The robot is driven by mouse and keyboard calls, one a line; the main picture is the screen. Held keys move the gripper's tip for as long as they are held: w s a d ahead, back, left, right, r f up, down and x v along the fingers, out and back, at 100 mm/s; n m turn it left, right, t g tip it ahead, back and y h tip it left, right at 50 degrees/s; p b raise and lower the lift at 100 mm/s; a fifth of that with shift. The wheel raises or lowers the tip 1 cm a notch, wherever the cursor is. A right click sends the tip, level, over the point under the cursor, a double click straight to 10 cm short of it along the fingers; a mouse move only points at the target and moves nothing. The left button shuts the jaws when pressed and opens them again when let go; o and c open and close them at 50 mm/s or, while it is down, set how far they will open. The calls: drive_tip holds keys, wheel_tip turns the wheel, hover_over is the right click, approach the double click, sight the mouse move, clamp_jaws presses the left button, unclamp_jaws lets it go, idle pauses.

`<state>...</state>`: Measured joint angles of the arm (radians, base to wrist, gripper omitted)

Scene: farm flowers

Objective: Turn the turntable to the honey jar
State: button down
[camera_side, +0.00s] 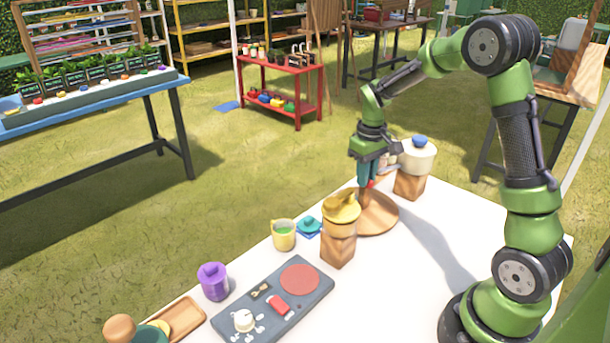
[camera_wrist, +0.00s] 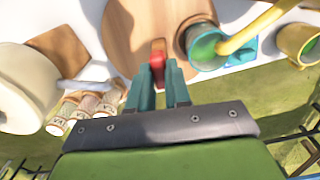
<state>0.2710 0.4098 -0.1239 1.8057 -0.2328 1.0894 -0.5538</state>
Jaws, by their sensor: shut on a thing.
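The turntable is a round wooden disc (camera_side: 385,220) near the table's far edge, and it fills the top middle of the wrist view (camera_wrist: 125,30). A red piece (camera_wrist: 157,52) stands on it. My gripper (camera_side: 368,186) points down over the disc, its teal fingers closed on this red piece, as the wrist view (camera_wrist: 158,75) shows. Several small labelled jars (camera_wrist: 75,110) stand beside the disc, partly hidden behind my gripper in the side view. I cannot tell whether one is the honey jar; their labels are not clearly legible.
A cream pot with a blue knob (camera_side: 416,158) stands on a wooden block right of the disc. A yellow-topped pot (camera_side: 341,207) on another block stands close to its left. A yellow cup (camera_side: 283,236), purple pot (camera_side: 213,282) and grey board (camera_side: 310,307) lie further left. The table's right side is clear.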

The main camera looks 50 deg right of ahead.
drive_tip(key=shift+r+n, duration=0.1)
drive_tip(key=shift+n, duration=0.9)
drive_tip(key=c, duration=1.1)
unclamp_jaws()
drive_tip(key=shift+o, duration=0.2)
wheel_tip(320, 180, up, 17)
